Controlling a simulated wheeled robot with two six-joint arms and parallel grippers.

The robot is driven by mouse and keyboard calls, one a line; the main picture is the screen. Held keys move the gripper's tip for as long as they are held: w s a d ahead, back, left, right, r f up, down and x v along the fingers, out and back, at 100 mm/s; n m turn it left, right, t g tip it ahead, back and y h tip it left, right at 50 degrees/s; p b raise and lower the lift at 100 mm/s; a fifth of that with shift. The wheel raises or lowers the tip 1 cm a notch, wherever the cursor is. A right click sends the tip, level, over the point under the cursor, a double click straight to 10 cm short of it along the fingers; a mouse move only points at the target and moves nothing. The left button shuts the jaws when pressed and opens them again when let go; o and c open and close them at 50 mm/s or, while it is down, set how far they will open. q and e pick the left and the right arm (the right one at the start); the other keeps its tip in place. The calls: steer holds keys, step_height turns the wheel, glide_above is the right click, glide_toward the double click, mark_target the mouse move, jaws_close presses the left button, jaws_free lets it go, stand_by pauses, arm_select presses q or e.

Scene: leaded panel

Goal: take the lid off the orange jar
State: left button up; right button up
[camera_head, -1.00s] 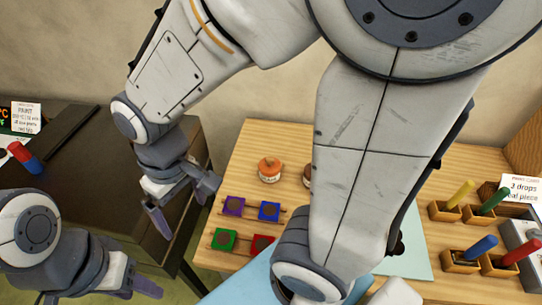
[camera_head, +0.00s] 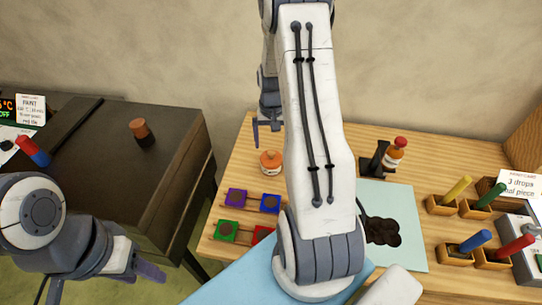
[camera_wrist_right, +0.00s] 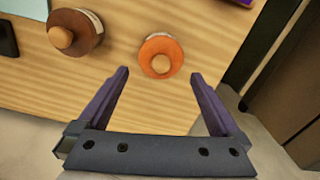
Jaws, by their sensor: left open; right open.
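The orange jar (camera_head: 270,168) stands upright on the wooden table near its back left, with its orange knobbed lid (camera_head: 270,156) on. In the right wrist view the lid (camera_wrist_right: 160,55) is seen from above, just beyond the fingertips and between their lines. My right gripper (camera_head: 267,133) is open and empty, behind and above the jar in the head view, and apart from it. It also shows in the right wrist view (camera_wrist_right: 160,78). My left gripper (camera_head: 146,271) is open and empty at the lower left, far from the jar.
A brown jar (camera_wrist_right: 75,30) stands beside the orange one; my right arm hides it in the head view. Coloured squares (camera_head: 236,198) lie in front. A bottle with a red cap (camera_head: 395,152) and a black stand (camera_head: 374,160) are further right. A dark cabinet (camera_head: 170,165) is left.

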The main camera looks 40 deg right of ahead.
mark_target(271, 152)
step_height(271, 152, down, 5)
steer(key=shift+a+f+p, duration=0.1)
steer(key=shift+p, duration=1.1)
steer(key=shift+f, duration=0.3)
steer(key=shift+c, duration=0.3)
steer(key=c, duration=0.9)
